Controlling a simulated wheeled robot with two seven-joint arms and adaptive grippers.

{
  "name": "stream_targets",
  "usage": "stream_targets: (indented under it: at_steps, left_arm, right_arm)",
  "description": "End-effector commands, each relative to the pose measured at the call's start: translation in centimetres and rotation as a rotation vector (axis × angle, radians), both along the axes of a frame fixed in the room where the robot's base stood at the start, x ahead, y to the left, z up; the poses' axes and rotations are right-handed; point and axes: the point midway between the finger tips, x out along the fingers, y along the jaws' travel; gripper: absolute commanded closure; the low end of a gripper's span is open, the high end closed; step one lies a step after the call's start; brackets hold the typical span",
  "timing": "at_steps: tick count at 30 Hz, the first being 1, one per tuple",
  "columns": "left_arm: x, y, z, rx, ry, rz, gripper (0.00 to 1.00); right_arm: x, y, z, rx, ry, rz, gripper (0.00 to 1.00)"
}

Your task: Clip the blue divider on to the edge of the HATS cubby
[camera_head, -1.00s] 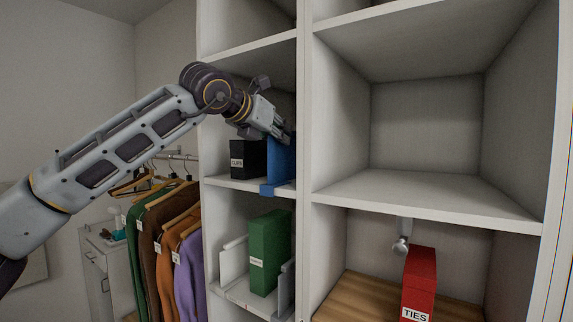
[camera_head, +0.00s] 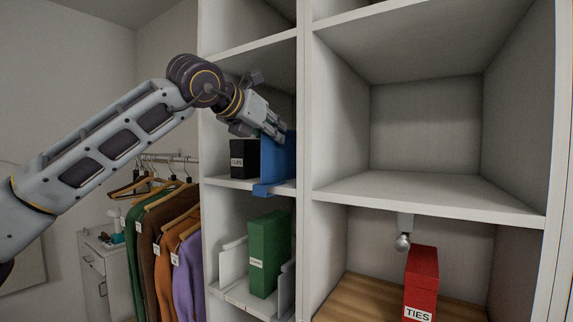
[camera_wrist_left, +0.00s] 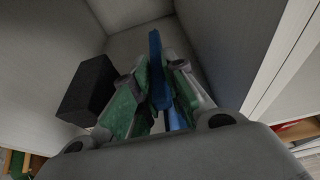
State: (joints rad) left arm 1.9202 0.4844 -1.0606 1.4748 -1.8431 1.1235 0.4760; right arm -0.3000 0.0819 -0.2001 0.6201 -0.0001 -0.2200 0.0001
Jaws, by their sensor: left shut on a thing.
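The blue divider (camera_head: 280,160) stands upright in the middle-left cubby, to the right of a black box. Its foot (camera_head: 264,189) is at the front edge of the cubby's shelf (camera_head: 228,183); I cannot tell whether it grips that edge. My left gripper (camera_head: 280,134) is shut on the divider's upper part. In the left wrist view, the divider (camera_wrist_left: 156,62) is between the two green-padded fingers (camera_wrist_left: 157,92). No HATS label is readable. My right gripper is not in view.
The black box (camera_head: 244,159), with a small label, stands in the same cubby. A green box (camera_head: 266,255) stands between pale dividers below. A red TIES box (camera_head: 421,280) is at lower right. The large right cubby (camera_head: 425,130) is empty. Clothes (camera_head: 165,250) hang at left.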

Motion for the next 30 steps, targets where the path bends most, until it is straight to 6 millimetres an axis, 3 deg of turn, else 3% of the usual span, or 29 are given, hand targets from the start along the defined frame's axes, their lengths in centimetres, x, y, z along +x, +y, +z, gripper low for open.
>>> stream_targets:
  at_steps: [30]
  left_arm:
    - [-1.5, 1.1, 0.1, -0.001, -0.001, 0.0, 1.0]
  right_arm:
    - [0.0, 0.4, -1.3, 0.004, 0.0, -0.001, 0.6]
